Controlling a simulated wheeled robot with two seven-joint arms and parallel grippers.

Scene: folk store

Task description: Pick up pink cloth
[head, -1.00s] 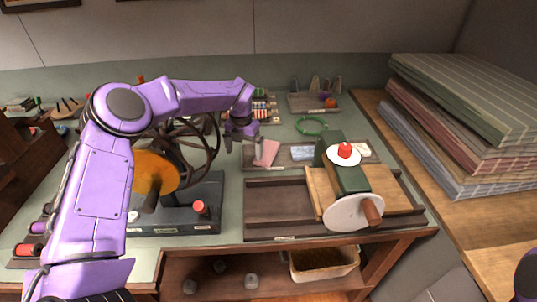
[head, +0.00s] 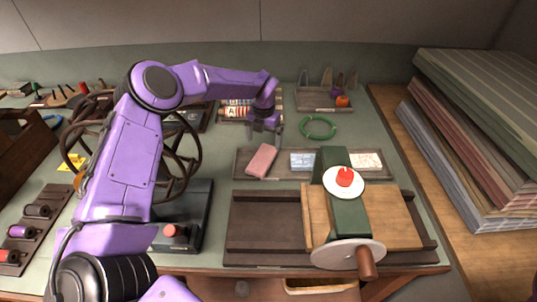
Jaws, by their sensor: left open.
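The pink cloth (head: 262,160) is a small folded block at the left end of a long shallow grey-brown tray (head: 285,177) on the green table. My left gripper (head: 264,136) is open and points down just above and behind the cloth. I see no cloth between its fingers, and I cannot tell whether a fingertip touches it. My right gripper does not show.
A blue-white cloth (head: 303,161) and a pale patterned one (head: 367,161) lie in the same tray. A green-bodied crank machine (head: 345,205) stands close on the right. A green ring (head: 318,127) lies behind. A spoked wheel (head: 185,150) stands left.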

